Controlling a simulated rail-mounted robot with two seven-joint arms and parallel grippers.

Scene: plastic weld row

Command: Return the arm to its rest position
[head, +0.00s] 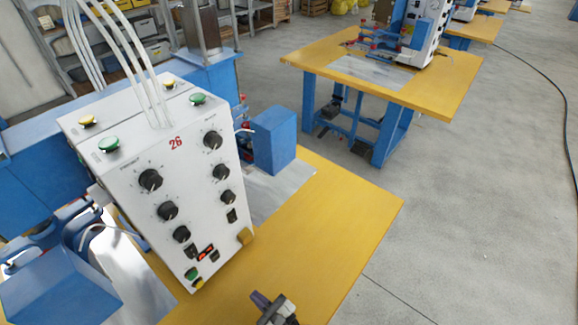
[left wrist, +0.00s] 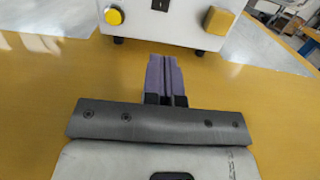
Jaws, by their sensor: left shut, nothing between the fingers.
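My left gripper (head: 262,301) shows at the bottom of the head view, over the front part of the yellow table (head: 340,215). In the left wrist view its two purple fingers (left wrist: 166,78) are pressed together with nothing between them. They point toward the lower front of the white control box (head: 178,185), apart from it. The box carries black knobs, small buttons and the red number 26. Its lower edge, with a yellow button, also shows in the left wrist view (left wrist: 165,20). My right gripper is in neither view.
A blue block (head: 275,140) stands right of the box, and another blue part (head: 60,285) is at lower left. White cables (head: 140,70) rise from the box. A second yellow table (head: 440,85) with a machine stands behind. The grey floor (head: 480,200) at right is clear except for a black cable.

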